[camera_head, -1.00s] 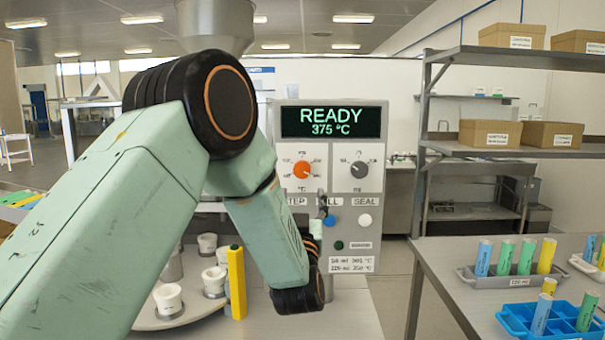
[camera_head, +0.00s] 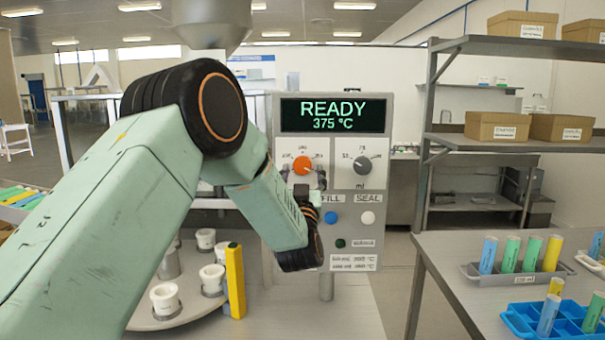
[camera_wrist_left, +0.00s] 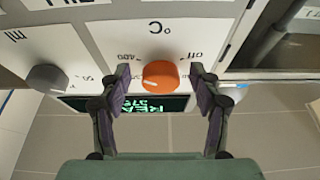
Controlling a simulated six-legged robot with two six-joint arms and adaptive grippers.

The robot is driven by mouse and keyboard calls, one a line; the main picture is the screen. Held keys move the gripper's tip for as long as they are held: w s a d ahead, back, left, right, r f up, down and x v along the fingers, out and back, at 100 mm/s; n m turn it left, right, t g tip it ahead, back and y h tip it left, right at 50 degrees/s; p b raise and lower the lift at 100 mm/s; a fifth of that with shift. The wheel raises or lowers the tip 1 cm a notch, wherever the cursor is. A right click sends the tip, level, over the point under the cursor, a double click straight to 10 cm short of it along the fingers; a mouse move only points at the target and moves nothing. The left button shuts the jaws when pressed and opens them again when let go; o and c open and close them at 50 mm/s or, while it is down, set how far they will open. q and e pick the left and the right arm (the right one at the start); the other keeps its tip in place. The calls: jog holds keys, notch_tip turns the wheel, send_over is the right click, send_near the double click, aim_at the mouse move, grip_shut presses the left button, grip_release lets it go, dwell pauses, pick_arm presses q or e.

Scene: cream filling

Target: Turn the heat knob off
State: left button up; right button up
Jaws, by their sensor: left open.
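The orange heat knob (camera_head: 302,166) is on the grey control panel (camera_head: 385,240), below a display reading READY 375 °C. In the left wrist view the orange knob (camera_wrist_left: 160,75) sits between the two fingers of my open left gripper (camera_wrist_left: 162,80), with a gap on each side. An "off" mark shows to the right of the knob and "400" to its left. In the head view my left gripper (camera_head: 303,182) is at the knob, its fingers partly hidden by the wrist. The right gripper is not in view.
A grey ml knob (camera_head: 362,165) is right of the heat knob. Blue FILL (camera_head: 331,217) and white SEAL (camera_head: 368,218) buttons are below. A round table with white cups (camera_head: 165,299) is lower left. A bench with coloured tubes (camera_head: 509,254) stands right.

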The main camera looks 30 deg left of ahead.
pick_arm(q)
jog(key=shift+s+d+r, duration=0.15)
jog(key=shift+d+r, duration=0.05)
jog(key=shift+d, duration=0.05)
jog(key=shift+s+d+r, duration=0.1)
jog(key=shift+s+r, duration=0.2)
jog(key=shift+s, duration=0.05)
jog(key=shift+w+a+f, duration=0.45)
jog(key=c, duration=0.4)
jog(key=shift+d, duration=0.2)
jog(key=c, duration=0.3)
jog(key=shift+s+r, duration=0.1)
jog(key=shift+r, duration=0.1)
jog(key=c, duration=0.4)
